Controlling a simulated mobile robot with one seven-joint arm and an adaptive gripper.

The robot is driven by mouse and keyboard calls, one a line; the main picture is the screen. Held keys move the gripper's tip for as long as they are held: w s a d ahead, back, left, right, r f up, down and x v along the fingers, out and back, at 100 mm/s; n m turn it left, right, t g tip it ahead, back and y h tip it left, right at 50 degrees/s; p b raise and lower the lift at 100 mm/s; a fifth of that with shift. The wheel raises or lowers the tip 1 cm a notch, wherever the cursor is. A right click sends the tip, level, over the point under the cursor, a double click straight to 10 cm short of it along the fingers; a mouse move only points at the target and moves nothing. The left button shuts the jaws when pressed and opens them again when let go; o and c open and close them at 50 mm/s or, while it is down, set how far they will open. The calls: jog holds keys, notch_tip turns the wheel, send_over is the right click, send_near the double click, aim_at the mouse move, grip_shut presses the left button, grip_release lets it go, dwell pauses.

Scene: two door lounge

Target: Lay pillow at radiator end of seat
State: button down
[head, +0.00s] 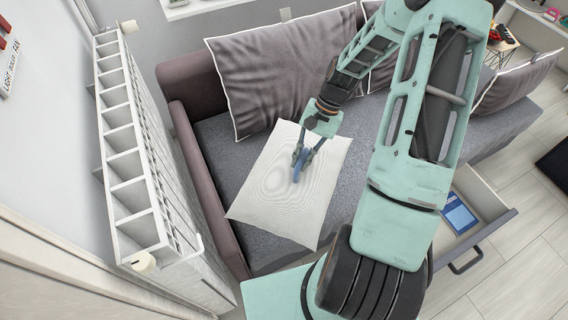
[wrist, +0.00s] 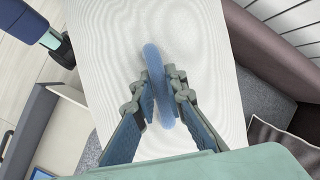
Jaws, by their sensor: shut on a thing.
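The white pillow (head: 270,200) is over the sofa seat (head: 228,149) at the end beside the white radiator (head: 128,150). Its lower corner reaches toward the seat's front edge; I cannot tell whether it rests flat or hangs just above. In the wrist view the pillow (wrist: 200,40) fills the middle. My gripper (head: 299,168) is above the pillow's middle, pointing down. In the wrist view my gripper (wrist: 158,95) is shut on a slim blue handle (wrist: 152,56) that stands on the pillow. The fingers hide part of the handle.
A grey cushion (head: 275,75) leans on the sofa back behind the pillow. The mauve sofa arm (head: 205,180) stands between seat and radiator. An open drawer (head: 490,215) with a blue item juts out at right. Bare seat shows right of the pillow.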

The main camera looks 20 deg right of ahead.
aim_at(328, 166)
jog(key=d+f+m+t+b, duration=0.1)
jog(key=d+f+m+b, duration=0.1)
jog(key=d+f+m+t+b, duration=0.1)
jog(key=d+f+m+b, duration=0.1)
jog(key=d+m+b, duration=0.1)
jog(key=d+f+m+t+b, duration=0.1)
jog(key=d+f+m+b, duration=0.1)
jog(key=d, duration=0.1)
jog(key=shift+s+f+m, duration=0.3)
jog(key=shift+f, duration=0.05)
jog(key=s+d+f+m+t+b, duration=0.2)
jog(key=d+f+m+b, duration=0.25)
jog(key=d, duration=0.25)
jog(key=shift+m+h, duration=0.3)
jog(key=shift+m, duration=0.15)
jog(key=w+a+f, duration=0.1)
jog(key=w+a, duration=0.1)
jog(key=w+a+f+b, duration=0.1)
jog(key=w+a, duration=0.3)
jog(key=shift+w+f, duration=0.3)
jog(key=shift+f, duration=0.1)
jog(key=w+b+x, duration=0.1)
jog(key=b+x, duration=0.1)
jog(key=x, duration=0.8)
jog(key=shift+w, duration=0.35)
jog(key=c, duration=2)
grip_release()
jog(key=shift+a, duration=0.1)
jog(key=shift+o, duration=0.2)
